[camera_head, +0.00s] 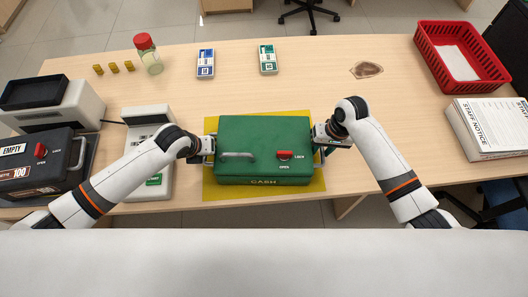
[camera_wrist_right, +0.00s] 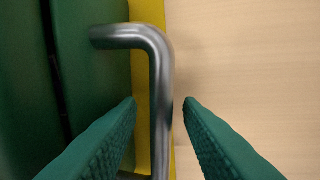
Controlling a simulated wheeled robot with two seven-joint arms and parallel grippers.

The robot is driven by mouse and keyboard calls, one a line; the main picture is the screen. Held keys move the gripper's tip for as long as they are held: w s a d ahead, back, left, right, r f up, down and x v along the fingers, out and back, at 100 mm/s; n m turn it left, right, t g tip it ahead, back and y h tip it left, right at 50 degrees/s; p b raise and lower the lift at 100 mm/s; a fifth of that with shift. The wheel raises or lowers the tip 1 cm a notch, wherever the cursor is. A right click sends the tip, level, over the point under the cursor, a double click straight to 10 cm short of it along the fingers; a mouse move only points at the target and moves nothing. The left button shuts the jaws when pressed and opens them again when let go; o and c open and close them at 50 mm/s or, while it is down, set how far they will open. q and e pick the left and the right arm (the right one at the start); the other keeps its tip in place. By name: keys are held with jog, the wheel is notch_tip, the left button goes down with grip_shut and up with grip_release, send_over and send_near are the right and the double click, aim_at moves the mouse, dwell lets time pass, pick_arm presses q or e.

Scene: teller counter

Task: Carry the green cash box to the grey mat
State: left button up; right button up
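The green cash box (camera_head: 262,135) lies flat on a yellow mat (camera_head: 312,187) at the counter's near middle. A grey handle and a red knob are on its lid. My right gripper (camera_head: 322,137) is at the box's right side. In the right wrist view, the right gripper's fingers (camera_wrist_right: 160,103) stand open, one on each side of the metal side handle (camera_wrist_right: 160,75), with gaps. My left gripper (camera_head: 205,149) is at the box's left side; its finger opening is too small to tell. A dark grey mat (camera_head: 91,152) shows as a strip beside a black box at left.
The black box (camera_head: 35,165), marked EMPTY and 100, covers most of the dark grey mat. A white device (camera_head: 150,118) stands between it and the green box. Farther back are a jar (camera_head: 150,60) and note bundles (camera_head: 205,63). A red basket (camera_head: 455,65) and papers (camera_head: 490,125) are at right.

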pick_arm(q)
jog(key=shift+f, duration=0.15)
pick_arm(e)
jog(key=shift+f, duration=0.1)
pick_arm(q)
jog(key=shift+c, duration=0.3)
pick_arm(e)
jog(key=shift+c, duration=0.2)
pick_arm(q)
grip_shut()
pick_arm(e)
grip_shut()
pick_arm(q)
jog(key=shift+w, duration=0.15)
pick_arm(e)
jog(key=shift+w, duration=0.1)
